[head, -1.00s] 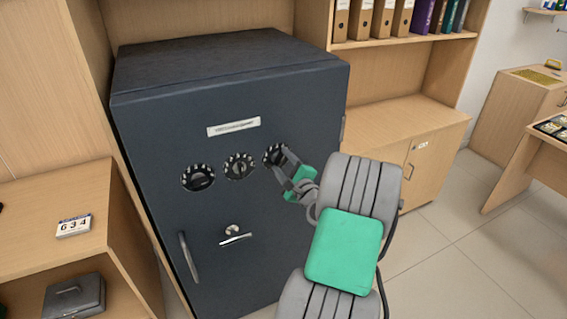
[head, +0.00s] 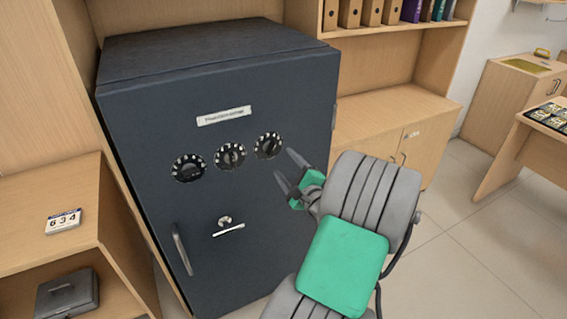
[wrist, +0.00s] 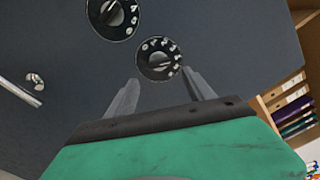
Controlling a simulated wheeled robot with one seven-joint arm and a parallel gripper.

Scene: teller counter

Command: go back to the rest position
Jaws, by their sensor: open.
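My gripper (head: 285,172) is open and empty, in front of the dark safe (head: 150,130) and a little right of and below its right dial (head: 269,145). In the wrist view the two fingers (wrist: 163,95) are spread, with the right dial (wrist: 158,59) showing beyond and between them. It looks apart from the dial. The middle dial (head: 230,156) and left dial (head: 188,167) are in clear view. The safe door is shut, with a long handle (head: 181,250) at its left and a small lever (head: 228,229) below the dials.
A wooden cabinet (head: 390,125) with binders above stands right of the safe. The tiled floor (head: 470,250) at right is clear.

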